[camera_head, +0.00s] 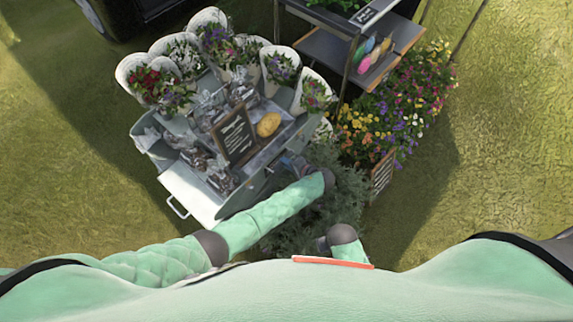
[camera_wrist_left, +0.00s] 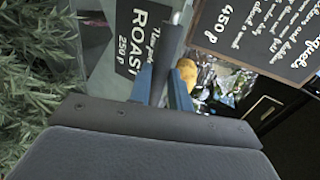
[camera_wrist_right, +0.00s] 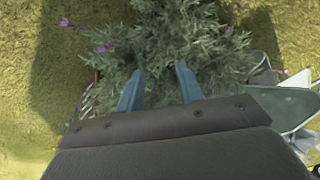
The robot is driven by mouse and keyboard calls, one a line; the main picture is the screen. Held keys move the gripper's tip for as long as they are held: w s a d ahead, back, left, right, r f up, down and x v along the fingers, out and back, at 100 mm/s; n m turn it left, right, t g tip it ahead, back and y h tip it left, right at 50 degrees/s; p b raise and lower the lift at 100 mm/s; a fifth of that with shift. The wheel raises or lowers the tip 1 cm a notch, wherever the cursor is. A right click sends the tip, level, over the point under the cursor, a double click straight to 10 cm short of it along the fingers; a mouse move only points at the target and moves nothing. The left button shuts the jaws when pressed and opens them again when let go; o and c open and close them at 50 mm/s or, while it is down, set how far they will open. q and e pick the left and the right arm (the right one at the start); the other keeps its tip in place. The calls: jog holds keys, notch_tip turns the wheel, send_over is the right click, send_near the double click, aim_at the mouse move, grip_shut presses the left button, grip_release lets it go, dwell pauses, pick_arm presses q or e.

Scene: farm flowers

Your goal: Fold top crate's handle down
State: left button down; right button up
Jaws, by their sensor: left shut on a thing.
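My left gripper (camera_head: 290,163) reaches the right side of the grey display stand (camera_head: 190,190) in the head view. In the left wrist view its blue fingers (camera_wrist_left: 165,85) are shut on a dark grey handle grip (camera_wrist_left: 173,50) with a pale metal rod at its far end. The handle stands in front of a clear panel with a "ROAST 250 p" label (camera_wrist_left: 140,38). The crate that the handle belongs to is mostly hidden. My right gripper (camera_wrist_right: 160,75) is open and empty above a grey-green bush (camera_wrist_right: 185,35).
White flower buckets (camera_head: 205,20) line the back of the stand. A chalkboard sign (camera_head: 235,135) and a yellow potato-like thing (camera_head: 268,124) are near the left gripper. Colourful flowers (camera_head: 400,110) and a shelf rack (camera_head: 330,50) stand at right. Open grass (camera_head: 510,130) lies beyond.

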pick_arm(q)
jog(key=shift+a+f+t+y+b, duration=0.1)
jog(key=shift+f+t+y+b, duration=0.55)
jog(key=shift+b, duration=0.9)
pick_arm(e)
notch_tip(320, 180, up, 16)
jog(key=shift+w+a+f, duration=0.2)
jog(key=shift+w+a, duration=0.05)
jog(key=shift+a, duration=0.15)
pick_arm(q)
jog(key=shift+r, duration=0.1)
jog(key=c, duration=1.3)
grip_release()
jog(key=b+v, duration=0.1)
jog(key=v, duration=0.6)
jog(key=shift+s+d+b, duration=0.3)
jog(key=shift+d+b, duration=0.05)
pick_arm(e)
notch_tip(320, 180, up, 7)
jog(key=s, duration=0.2)
jog(key=shift+d, duration=0.15)
